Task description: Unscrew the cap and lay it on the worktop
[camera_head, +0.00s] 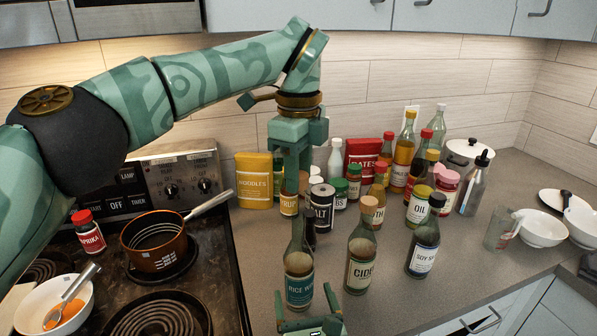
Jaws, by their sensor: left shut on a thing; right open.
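The rice wine bottle (299,272) stands upright at the worktop's front, and no cap shows on its neck. My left gripper (294,185) points down above and behind the bottle's neck in the picture. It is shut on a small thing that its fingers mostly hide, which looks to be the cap. My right gripper (304,299) is low at the front edge, open, with its fingers on either side of the bottle's lower part. I cannot tell whether they touch the glass.
A cider bottle (361,253) and a soy sauce bottle (423,248) stand to the right. The stove with a copper pot (153,244) is at left. Bare worktop (470,275) lies right of the soy sauce.

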